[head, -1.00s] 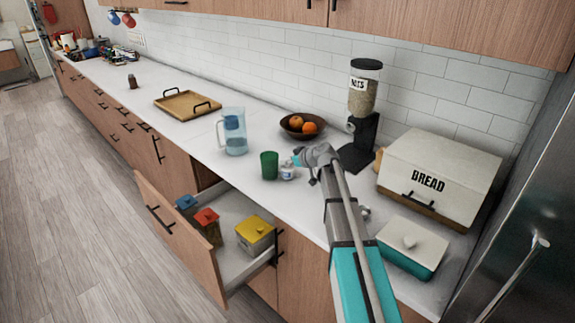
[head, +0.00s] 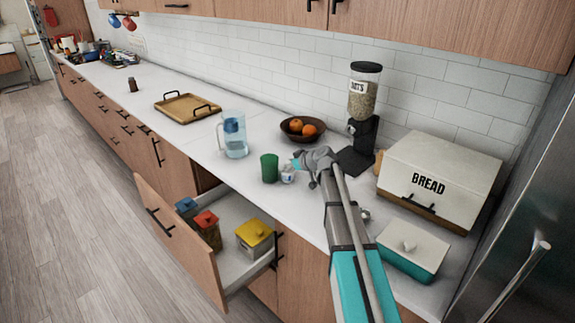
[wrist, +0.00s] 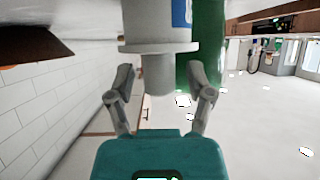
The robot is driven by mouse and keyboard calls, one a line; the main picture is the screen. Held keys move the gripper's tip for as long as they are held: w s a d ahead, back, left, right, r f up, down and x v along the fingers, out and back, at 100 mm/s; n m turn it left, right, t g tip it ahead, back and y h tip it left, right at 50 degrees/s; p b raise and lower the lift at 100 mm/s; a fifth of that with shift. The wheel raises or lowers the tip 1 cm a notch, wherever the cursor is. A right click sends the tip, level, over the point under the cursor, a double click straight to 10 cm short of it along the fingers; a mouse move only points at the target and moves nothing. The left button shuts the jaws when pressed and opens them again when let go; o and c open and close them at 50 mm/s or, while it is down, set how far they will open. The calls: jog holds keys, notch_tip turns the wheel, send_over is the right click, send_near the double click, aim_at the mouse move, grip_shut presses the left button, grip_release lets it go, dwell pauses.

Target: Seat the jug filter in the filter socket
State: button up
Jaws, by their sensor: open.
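The jug filter (head: 287,174) is a small white cylinder with a blue label, on the counter beside the green cup. In the wrist view the filter (wrist: 158,48) shows a wide flange and a narrower stem. My gripper (head: 298,164) is close to it at the counter's front part. In the wrist view my gripper (wrist: 161,80) is open, with one finger on either side of the stem and visible gaps. The clear jug (head: 235,140) stands upright to the left, with a blue insert inside. The filter socket cannot be made out clearly.
The green cup (head: 269,168) stands just left of the filter. A fruit bowl (head: 303,136) and nuts dispenser (head: 362,130) stand behind. The bread box (head: 438,180) and teal dish (head: 411,258) are right. An open drawer (head: 181,242) juts out below the counter.

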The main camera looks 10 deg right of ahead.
jog(key=shift+r, duration=0.15)
jog(key=shift+s+d+r+p, duration=0.1)
jog(key=shift+s+r+p, duration=0.1)
jog(key=shift+p, duration=0.15)
jog(key=p+v, duration=0.5)
jog(key=v, duration=0.6)
jog(key=shift+s, duration=0.2)
jog(key=s+a+f+g, duration=0.1)
jog(key=s+a+f, duration=0.1)
jog(key=s, duration=0.2)
jog(key=s+a+f+m+g+h, duration=0.1)
jog(key=s+a+f+g, duration=0.1)
jog(key=s+a, duration=0.1)
jog(key=s+a+f+m+g+h, duration=0.1)
jog(key=s+a+f+g, duration=0.1)
jog(key=s, duration=0.3)
jog(key=shift+a+f, duration=0.1)
jog(key=shift+a, duration=0.6)
jog(key=s+f+m+g+h, duration=0.1)
jog(key=s+m+g+h, duration=0.1)
jog(key=s, duration=0.5)
jog(key=s+a+f+m+g+h, duration=0.1)
jog(key=s+f+m+g+h, duration=0.1)
jog(key=s, duration=0.6)
jog(key=shift+s+a+f+m+g+h, duration=0.2)
jog(key=shift+s+f+m+g+h, duration=0.1)
jog(key=shift+m+h, duration=0.5)
jog(key=shift+c, duration=0.2)
